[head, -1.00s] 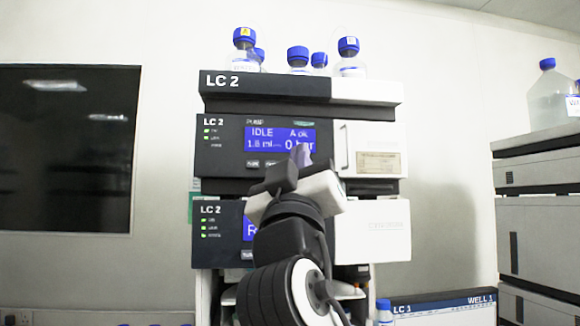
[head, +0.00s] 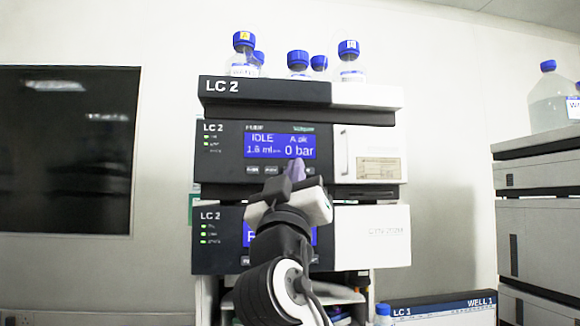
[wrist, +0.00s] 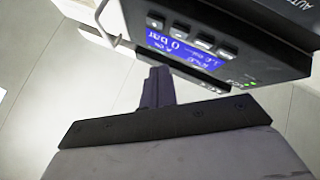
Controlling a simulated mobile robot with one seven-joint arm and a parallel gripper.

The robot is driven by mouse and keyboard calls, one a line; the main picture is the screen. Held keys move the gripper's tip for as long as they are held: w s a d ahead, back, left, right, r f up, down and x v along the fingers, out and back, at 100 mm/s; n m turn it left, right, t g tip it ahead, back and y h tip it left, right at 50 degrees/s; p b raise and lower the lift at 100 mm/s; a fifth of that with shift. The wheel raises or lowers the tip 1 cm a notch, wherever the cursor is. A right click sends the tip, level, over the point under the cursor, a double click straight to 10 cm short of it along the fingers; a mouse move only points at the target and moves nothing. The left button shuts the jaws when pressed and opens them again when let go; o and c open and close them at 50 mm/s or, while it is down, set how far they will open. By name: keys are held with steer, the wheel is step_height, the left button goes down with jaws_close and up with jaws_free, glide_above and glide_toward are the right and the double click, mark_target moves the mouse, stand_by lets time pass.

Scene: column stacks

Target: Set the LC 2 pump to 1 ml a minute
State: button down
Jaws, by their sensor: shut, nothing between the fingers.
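The LC 2 pump (head: 225,170) is a dark-fronted module with a pale right door. Its blue display (head: 280,145) reads IDLE, about 1.6 ml and 0 bar; the small digits are soft. Buttons (head: 253,170) sit under the display, the right ones hidden by my gripper. My gripper (head: 297,168) is shut and empty, its purple-grey fingertips in front of the button row's right part. In the wrist view, the shut fingers (wrist: 157,84) point toward the pump, with the display (wrist: 185,50) and several buttons (wrist: 204,42) beyond. I cannot tell whether they touch.
Another LC 2 module (head: 218,240) stands below, its screen partly behind my arm. Blue-capped bottles (head: 298,62) stand on the stack's top. A second column (head: 540,200) is at the right, with a monitor (head: 445,310) low between. A dark window (head: 65,150) is at the left.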

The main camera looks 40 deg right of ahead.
steer(key=shift+w+d, duration=0.4)
steer(key=shift+w, duration=0.25)
steer(key=shift+w+d, duration=0.4)
steer(key=shift+w, duration=0.25)
stand_by(1.1)
steer(key=shift+w+d, duration=0.2)
steer(key=shift+w, duration=0.15)
steer(key=shift+w+d, duration=0.25)
steer(key=shift+w, duration=0.1)
stand_by(0.6)
stand_by(0.4)
steer(key=shift+s+a, duration=0.45)
steer(key=shift+s, duration=0.25)
steer(key=shift+s, duration=0.1)
steer(key=shift+s+a+b, duration=0.35)
steer(key=shift+s+a, duration=0.35)
steer(key=shift+s, duration=0.35)
steer(key=shift+s+a+b, duration=0.3)
steer(key=shift+s+a, duration=0.35)
steer(key=shift+s, duration=0.35)
stand_by(0.9)
